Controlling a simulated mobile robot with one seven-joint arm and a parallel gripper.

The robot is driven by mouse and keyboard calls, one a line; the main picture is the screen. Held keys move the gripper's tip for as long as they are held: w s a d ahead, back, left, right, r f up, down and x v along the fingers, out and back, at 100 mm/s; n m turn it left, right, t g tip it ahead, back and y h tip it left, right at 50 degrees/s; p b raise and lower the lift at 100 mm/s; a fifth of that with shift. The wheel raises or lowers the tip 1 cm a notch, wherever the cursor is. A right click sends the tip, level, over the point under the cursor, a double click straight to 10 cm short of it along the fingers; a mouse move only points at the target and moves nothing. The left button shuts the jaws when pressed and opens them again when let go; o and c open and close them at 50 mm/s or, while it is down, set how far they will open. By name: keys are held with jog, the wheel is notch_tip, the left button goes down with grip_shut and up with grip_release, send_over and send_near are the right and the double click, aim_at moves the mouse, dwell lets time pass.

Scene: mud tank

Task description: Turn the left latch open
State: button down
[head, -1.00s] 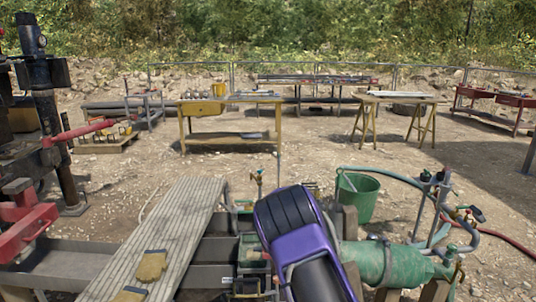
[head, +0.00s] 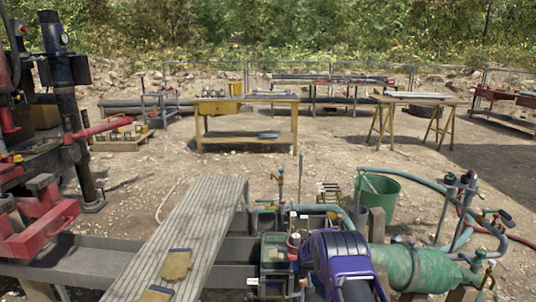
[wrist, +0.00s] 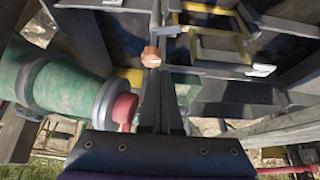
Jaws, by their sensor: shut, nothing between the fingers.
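My gripper (wrist: 155,78) is shut and empty in the wrist view, its two dark fingers together and pointing over the tank. A grey tank wall (wrist: 215,70) runs across in front of it. A small pale latch-like piece (wrist: 262,70) sits on that wall, right of the fingers. A second pale piece (wrist: 171,31) lies just beyond the fingertips. I cannot tell which is the left latch or whether either is turned. A small orange-brown knob (wrist: 150,58) shows at the fingertips; contact is unclear. In the head view my purple arm covers part of the tank (head: 272,252).
A green cylinder (head: 425,268) lies right of my arm and also fills the left of the wrist view (wrist: 65,95). A red round part (wrist: 124,108) is close left of the fingers. A plank walkway (head: 190,240) with gloves (head: 177,264) is left. A green bucket (head: 377,192) stands behind.

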aim_at(304, 284)
notch_tip(304, 284, down, 4)
jog(key=b, duration=0.2)
jog(key=shift+f+b, duration=0.2)
jog(key=shift+b, duration=0.15)
jog(key=shift+f+p, duration=0.3)
jog(key=shift+f, duration=0.2)
jog(key=shift+w+d, duration=0.15)
jog(key=shift+w, duration=0.15)
jog(key=shift+s+d, duration=0.1)
jog(key=shift+d, duration=0.05)
jog(key=shift+d, duration=0.7)
jog(key=shift+d, duration=0.25)
jog(key=shift+r, duration=0.1)
